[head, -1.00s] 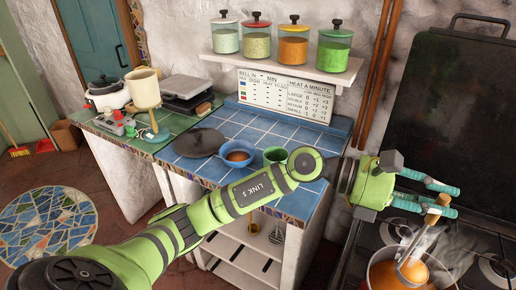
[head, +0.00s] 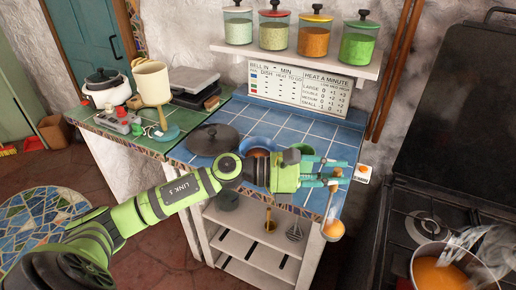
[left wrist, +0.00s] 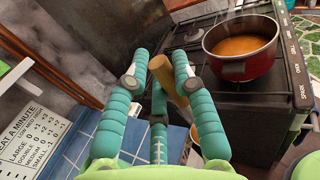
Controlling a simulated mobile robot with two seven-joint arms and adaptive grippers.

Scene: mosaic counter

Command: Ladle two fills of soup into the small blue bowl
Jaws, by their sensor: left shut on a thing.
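My left gripper (head: 325,173) is shut on the wooden handle of the ladle (head: 332,230). The handle also shows between the fingers in the left wrist view (left wrist: 164,73). The ladle's scoop hangs past the counter's right edge, with orange soup showing in it. The small blue bowl (head: 254,142) stands on the blue tiles, partly hidden behind my left arm; something brown-orange shows inside. The red soup pot (left wrist: 240,65) holds orange soup and sits on the stove; it steams at the lower right of the head view (head: 440,275). My right gripper is out of view.
A green cup (head: 304,149) stands right of the bowl, close behind my gripper. A dark lid (head: 212,139) lies left of the bowl. A shelf with several jars (head: 305,53) hangs above. The stove (head: 400,235) is at the right, past a gap.

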